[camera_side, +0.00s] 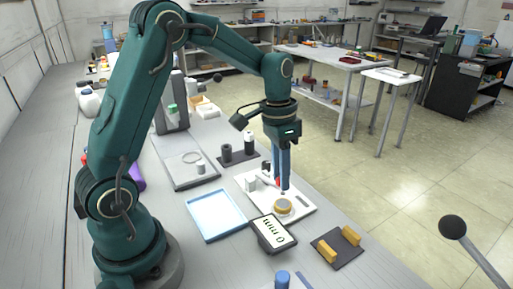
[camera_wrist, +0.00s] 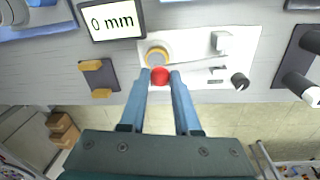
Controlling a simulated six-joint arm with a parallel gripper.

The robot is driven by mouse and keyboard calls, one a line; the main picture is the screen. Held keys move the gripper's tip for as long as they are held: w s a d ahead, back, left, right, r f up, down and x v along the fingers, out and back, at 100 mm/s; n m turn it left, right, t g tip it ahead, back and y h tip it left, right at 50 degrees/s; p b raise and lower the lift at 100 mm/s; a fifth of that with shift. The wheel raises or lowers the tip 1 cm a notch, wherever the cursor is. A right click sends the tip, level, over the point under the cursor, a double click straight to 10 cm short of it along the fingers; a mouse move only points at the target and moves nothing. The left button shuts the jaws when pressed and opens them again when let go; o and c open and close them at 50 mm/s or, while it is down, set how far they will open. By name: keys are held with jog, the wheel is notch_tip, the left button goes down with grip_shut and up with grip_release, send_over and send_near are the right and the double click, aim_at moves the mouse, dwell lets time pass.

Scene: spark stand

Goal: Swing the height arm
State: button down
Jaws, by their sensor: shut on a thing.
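My gripper (camera_side: 282,184) points straight down over the white base plate (camera_side: 304,202). In the wrist view, my gripper (camera_wrist: 160,76) has its two blue fingers closed on a red ball knob (camera_wrist: 160,76). The knob is only partly visible in the side view (camera_side: 278,181). Right beside it is a round grey disc with a yellow ring (camera_wrist: 155,55), which also shows in the side view (camera_side: 283,206). The arm that the knob belongs to is mostly hidden by my fingers and the knob. A display (camera_wrist: 112,19) next to the plate reads 0 mm.
A dark pad with two yellow blocks (camera_side: 338,245) lies near the table's right edge. A light blue tray (camera_side: 216,214) lies left of the plate. Dark cylinders (camera_side: 226,153) stand behind the plate. On the plate are a small white block (camera_wrist: 221,41) and a black knob (camera_wrist: 239,81).

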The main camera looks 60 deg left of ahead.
aim_at(267, 178)
jog(key=a+r+h, duration=0.1)
jog(key=h, duration=0.1)
jog(key=a+r+h, duration=0.1)
jog(key=a+h, duration=0.1)
jog(key=a+r+h, duration=0.1)
jog(key=a+h, duration=0.1)
jog(key=shift+a+r, duration=0.2)
jog(key=shift+r, duration=0.05)
jog(key=a, duration=0.6)
jog(key=shift+a, duration=0.3)
jog(key=shift+f, duration=0.1)
jog(key=c, duration=0.6)
grip_release()
